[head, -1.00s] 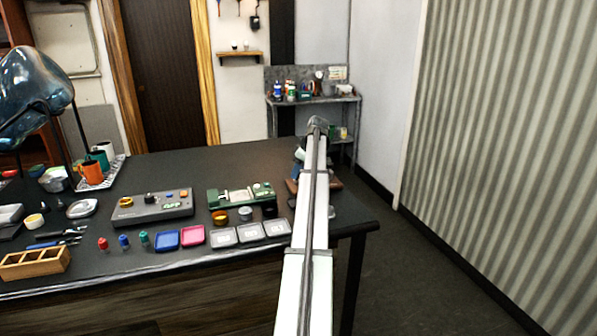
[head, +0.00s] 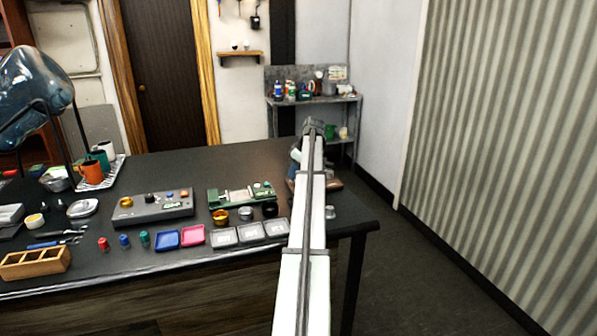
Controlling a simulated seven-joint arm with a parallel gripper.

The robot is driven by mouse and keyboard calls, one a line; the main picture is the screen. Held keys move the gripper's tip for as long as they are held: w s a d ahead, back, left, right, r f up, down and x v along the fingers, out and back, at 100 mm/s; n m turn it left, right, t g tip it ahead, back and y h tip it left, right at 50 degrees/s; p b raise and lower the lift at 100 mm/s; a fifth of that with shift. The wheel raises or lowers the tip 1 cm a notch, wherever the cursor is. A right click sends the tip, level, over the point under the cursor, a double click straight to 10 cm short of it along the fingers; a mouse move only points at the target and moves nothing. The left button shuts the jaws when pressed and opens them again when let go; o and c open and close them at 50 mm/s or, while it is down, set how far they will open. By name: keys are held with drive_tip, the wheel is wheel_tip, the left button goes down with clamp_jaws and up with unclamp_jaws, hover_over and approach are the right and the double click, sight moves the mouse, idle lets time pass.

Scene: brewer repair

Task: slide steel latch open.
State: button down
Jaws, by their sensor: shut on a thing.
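I cannot make out the steel latch in the head view. My own white arm reaches across the right end of the dark bench and hides much of what stands there. A brown piece (head: 333,184) shows just right of the arm, and a small part of my wrist side shows at its left. My gripper is hidden behind the arm, so its fingers and what they touch cannot be seen. A green device (head: 240,195) with a pale plate sits left of the arm, apart from it.
On the bench (head: 200,160) stand a grey control box (head: 152,206), a blue tray (head: 166,239), a pink tray (head: 192,235), several grey trays and a wooden compartment box (head: 36,262). A small metal cup (head: 330,212) is right of the arm. The bench's back middle is clear.

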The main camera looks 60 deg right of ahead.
drive_tip(key=shift+w+a, duration=0.25)
drive_tip(key=shift+a, duration=0.05)
drive_tip(key=c, duration=1)
unclamp_jaws()
drive_tip(key=v, duration=1.4)
drive_tip(key=shift+f, duration=0.1)
